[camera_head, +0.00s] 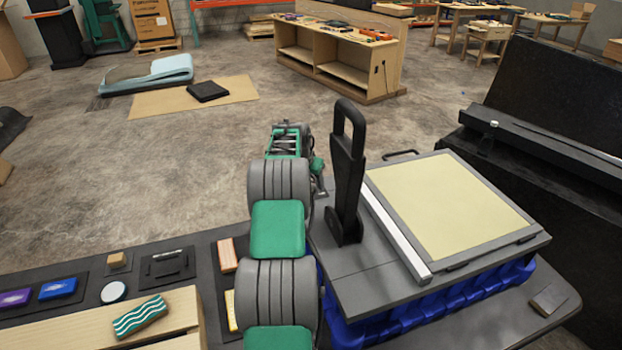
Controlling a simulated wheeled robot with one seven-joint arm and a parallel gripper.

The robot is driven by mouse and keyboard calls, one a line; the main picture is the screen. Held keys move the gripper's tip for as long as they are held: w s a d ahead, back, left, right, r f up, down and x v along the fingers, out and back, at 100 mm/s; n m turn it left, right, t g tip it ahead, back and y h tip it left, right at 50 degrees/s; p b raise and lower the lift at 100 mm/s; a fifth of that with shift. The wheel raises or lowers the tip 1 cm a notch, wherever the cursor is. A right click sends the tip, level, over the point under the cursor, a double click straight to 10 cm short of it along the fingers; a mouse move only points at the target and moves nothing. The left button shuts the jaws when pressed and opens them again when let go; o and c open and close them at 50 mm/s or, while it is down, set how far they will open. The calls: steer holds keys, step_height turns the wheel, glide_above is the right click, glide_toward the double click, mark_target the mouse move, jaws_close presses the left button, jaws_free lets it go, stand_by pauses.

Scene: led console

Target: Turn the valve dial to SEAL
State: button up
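No valve dial and no SEAL marking can be made out in the head view. My grey and green arm (279,218) reaches up the middle of the picture and hides what lies behind it. Its far end (290,142) is left of a tall black lever with a looped handle (347,165). My gripper's fingers cannot be told apart there, nor whether they hold anything. The lever stands upright at the left of a grey flat-topped unit (365,283) with a pale yellow panel (450,205) and a light metal bar.
The unit sits on a blue base (435,305) on a dark table. At left are a white disc (113,292), purple and blue blocks, a wave-patterned green block (140,316) and a wooden board. A black machine (560,130) stands at right. Open floor lies beyond, before a wooden bench (340,55).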

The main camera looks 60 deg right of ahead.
steer(key=shift+d+f, duration=0.2)
steer(key=shift+f, duration=0.4)
steer(key=shift+c, duration=0.6)
jaws_close()
